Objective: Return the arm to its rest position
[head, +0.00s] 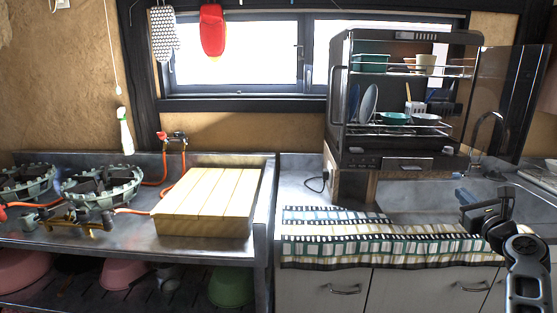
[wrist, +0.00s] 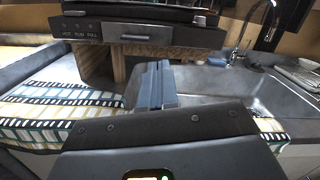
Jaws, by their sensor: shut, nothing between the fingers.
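My gripper (head: 462,194) is at the right side of the head view, in front of the dish dryer and above the counter by the sink. In the wrist view its fingers (wrist: 157,84) are together and hold nothing. They point toward the sink (wrist: 208,88) and the wooden stand under the dryer. My arm comes up from the lower right corner of the head view. The fingertips look apart from any surface.
A dish dryer (head: 385,162) with dishes stands on the counter. A patterned cloth (head: 380,247) covers the counter's front edge. A faucet (head: 504,118) rises behind the sink. A slatted wooden box (head: 205,200) and gas burners (head: 103,187) are on the left counter.

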